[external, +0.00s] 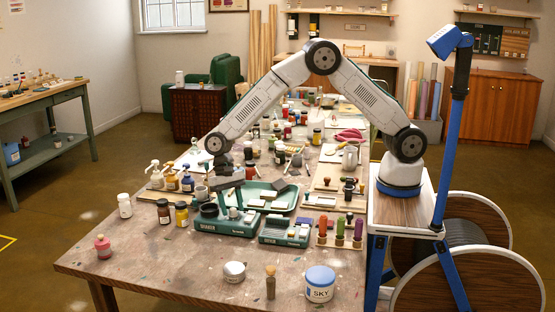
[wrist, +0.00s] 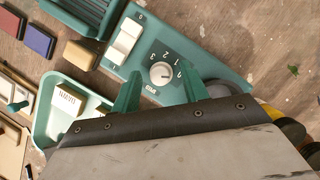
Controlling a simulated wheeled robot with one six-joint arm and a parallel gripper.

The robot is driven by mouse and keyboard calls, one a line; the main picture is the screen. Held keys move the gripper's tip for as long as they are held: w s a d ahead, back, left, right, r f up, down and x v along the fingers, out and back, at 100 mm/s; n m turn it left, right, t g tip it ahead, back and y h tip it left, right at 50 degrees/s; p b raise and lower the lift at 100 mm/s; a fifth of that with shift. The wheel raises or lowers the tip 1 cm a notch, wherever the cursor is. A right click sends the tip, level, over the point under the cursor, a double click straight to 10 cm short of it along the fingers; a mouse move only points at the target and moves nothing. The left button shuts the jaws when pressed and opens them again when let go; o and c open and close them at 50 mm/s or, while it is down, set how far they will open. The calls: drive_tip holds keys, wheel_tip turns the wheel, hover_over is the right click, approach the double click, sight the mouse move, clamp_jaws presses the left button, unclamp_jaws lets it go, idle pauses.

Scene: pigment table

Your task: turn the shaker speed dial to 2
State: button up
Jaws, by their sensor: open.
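The teal shaker (external: 222,224) stands on the near part of the table in the external view. Its front panel (wrist: 190,52) fills the middle of the wrist view. The white round speed dial (wrist: 161,72) sits on that panel, with printed numbers around it; its exact setting is too small to tell. A white rocker switch (wrist: 123,43) is left of it. My gripper (external: 228,188) is above the shaker in the external view. In the wrist view its two green fingers (wrist: 160,85) are apart, one on each side below the dial, with nothing between them. Contact cannot be told.
A second teal device (external: 285,231) stands right of the shaker. A green tray (external: 290,207) lies behind it. Dark and yellow jars (external: 181,214) stand close on the left.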

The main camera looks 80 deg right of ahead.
drive_tip(key=shift+c, duration=0.3)
clamp_jaws()
drive_tip(key=n, duration=0.2)
drive_tip(key=n+h, duration=0.1)
drive_tip(key=n, duration=0.1)
drive_tip(key=shift+w+a+n+g, duration=0.1)
drive_tip(key=shift+a+n+g, duration=0.05)
drive_tip(key=shift+n+g, duration=0.2)
drive_tip(key=n+h, duration=0.1)
drive_tip(key=n, duration=0.2)
drive_tip(key=shift+n+g+h, duration=0.25)
drive_tip(key=shift+h, duration=0.15)
drive_tip(key=n+h, duration=0.1)
drive_tip(key=n, duration=0.2)
drive_tip(key=shift+a+n, duration=0.15)
drive_tip(key=shift+n, duration=0.15)
drive_tip(key=shift+a+n+t+h, duration=0.15)
drive_tip(key=shift+n+h, duration=0.3)
drive_tip(key=shift+n, duration=0.5)
drive_tip(key=shift+d+n+t+h, duration=0.1)
drive_tip(key=shift+n+t+h, duration=0.25)
drive_tip(key=shift+n, duration=0.6)
